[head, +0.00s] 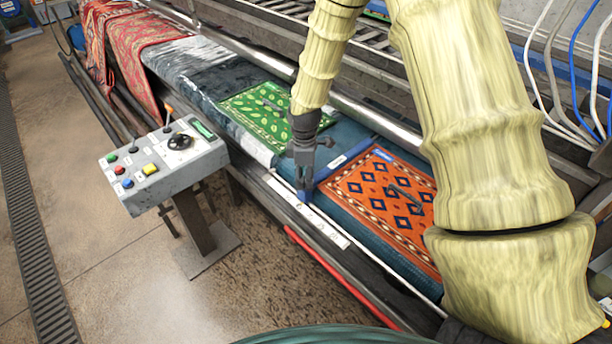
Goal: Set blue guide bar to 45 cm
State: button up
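A small blue piece (305,195), which looks like the end of the blue guide bar, shows at the front edge of the machine bed. It sits by a white strip (325,228) that looks like a scale; its marks are too small to read. My gripper (304,180) points down right at the blue piece, with its fingertips over or against it. I cannot tell whether the fingers are shut on it. My gripper and arm hide part of the bed behind.
A green rug (250,112) and an orange rug (368,198) lie on the bed, each with a dark handle-like object. A grey control box (165,165) with buttons stands in front, left. A red bar (325,265) runs along the front. Clear floor lies at lower left.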

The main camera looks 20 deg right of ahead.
dwell(0.3)
notch_tip(320, 180, up, 12)
dwell(0.7)
dwell(0.4)
